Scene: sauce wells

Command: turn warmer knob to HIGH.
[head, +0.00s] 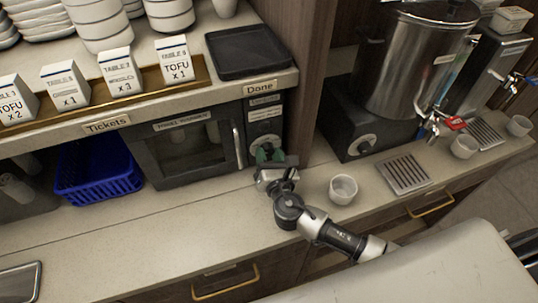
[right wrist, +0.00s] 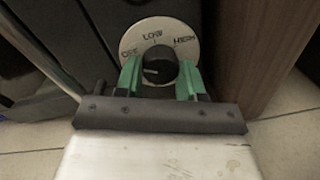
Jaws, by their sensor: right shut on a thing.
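The warmer knob (right wrist: 160,66) is dark and round. It sits on a pale dial plate (right wrist: 183,32) marked OFF at left, LOW at top and HIGH at right. A light mark on the knob shows on its left side, toward OFF. My right gripper (right wrist: 160,78) has its green fingers shut on the knob, one on each side. In the head view my right gripper (head: 270,156) is at the warmer's control panel (head: 264,112) and hides most of the knob. The warmer (head: 188,148) is a dark box with a glass door. My left gripper is not in view.
A wooden post (head: 318,80) stands just right of the panel. A white cup (head: 343,189) is on the counter right of my gripper. A blue basket (head: 98,172) is left of the warmer. The counter front (head: 150,235) is clear.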

